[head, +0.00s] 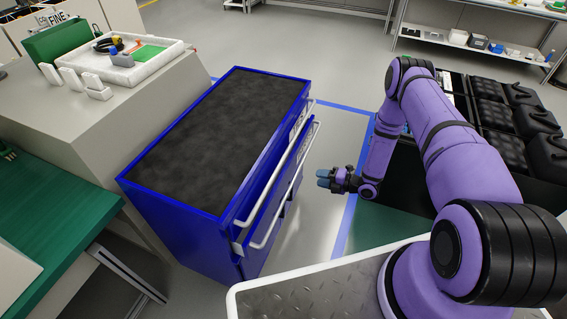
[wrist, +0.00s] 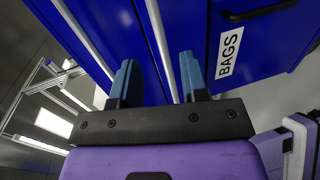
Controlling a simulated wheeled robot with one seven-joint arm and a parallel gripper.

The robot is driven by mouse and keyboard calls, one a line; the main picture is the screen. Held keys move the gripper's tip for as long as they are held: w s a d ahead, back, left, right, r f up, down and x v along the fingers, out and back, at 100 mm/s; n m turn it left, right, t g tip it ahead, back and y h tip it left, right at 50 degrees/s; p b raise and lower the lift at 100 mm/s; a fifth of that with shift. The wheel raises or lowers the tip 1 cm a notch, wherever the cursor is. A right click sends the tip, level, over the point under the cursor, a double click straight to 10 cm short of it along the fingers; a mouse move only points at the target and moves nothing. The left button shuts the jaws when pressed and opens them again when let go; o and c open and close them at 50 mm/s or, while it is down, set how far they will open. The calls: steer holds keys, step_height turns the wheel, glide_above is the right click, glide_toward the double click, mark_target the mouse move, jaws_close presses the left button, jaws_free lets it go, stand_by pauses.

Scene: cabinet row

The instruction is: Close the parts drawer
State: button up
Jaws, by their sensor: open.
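The blue cabinet (head: 185,225) with a dark top stands left of my arm in the head view. Its drawer fronts face right, toward my gripper. One drawer (head: 264,213) just below the top stands out a little from the cabinet side, with a long silver handle (head: 289,188). I cannot read its label. My gripper (head: 325,178) is open and empty, a little right of the drawer fronts and apart from them. In the wrist view, the two fingers (wrist: 158,82) point at the blue front, with silver bars (wrist: 160,45) beyond and between them.
A BAGS label (wrist: 229,42) shows on a blue front in the wrist view. A crate stand with black cases (head: 500,105) is right of my arm. A grey bench with a white tray (head: 135,62) is left of the cabinet. Floor between cabinet and stand is clear.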

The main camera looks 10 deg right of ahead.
mark_target(297, 172)
steer(key=shift+n, duration=0.3)
steer(key=x, duration=1)
steer(key=shift+w+a+r, duration=0.1)
steer(key=shift+a+r, duration=0.05)
steer(key=shift+a, duration=0.15)
steer(key=shift+c, duration=0.2)
jaws_close()
